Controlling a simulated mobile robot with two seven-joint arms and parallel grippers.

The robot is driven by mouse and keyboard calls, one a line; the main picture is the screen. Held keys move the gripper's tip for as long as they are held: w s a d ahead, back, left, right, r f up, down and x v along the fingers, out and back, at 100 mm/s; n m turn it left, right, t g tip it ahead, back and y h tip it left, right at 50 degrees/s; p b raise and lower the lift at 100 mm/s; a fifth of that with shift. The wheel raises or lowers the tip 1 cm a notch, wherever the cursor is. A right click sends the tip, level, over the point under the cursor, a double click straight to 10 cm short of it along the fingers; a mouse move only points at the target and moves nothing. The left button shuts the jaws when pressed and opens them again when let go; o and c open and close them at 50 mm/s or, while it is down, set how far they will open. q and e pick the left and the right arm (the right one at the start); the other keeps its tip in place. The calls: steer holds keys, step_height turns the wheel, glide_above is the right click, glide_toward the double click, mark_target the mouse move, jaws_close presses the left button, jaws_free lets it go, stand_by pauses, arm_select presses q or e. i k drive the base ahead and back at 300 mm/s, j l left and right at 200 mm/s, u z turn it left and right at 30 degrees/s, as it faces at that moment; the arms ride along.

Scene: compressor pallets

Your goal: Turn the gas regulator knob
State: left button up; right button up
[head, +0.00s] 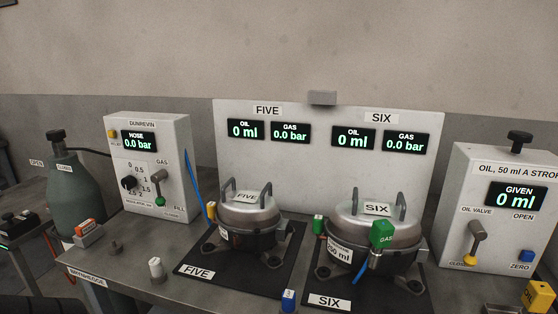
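The gas regulator knob (128,183) is a small round black knob on the front of the white gas box (180,135) at the left. A printed scale from 0 upward surrounds it; its pointer is too small to read. The hose display (139,141) above it reads 0.0 bar. Right of the knob, the gas lever (159,188) hangs down with its green tip near the closed label. Neither of my grippers can be made out in the head view, and nothing is touching the knob.
A grey-green gas cylinder (72,190) stands left of the box. Compressors five (248,212) and six (372,228) sit on black mats, with a green gas connector at six. An oil box (505,230) stands at the right. Small caps and a red-and-white block (88,232) lie on the bench.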

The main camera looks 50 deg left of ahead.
mark_target(129, 183)
steer(key=u, duration=2.3)
steer(key=j+z, duration=0.15)
steer(key=i+j, duration=0.05)
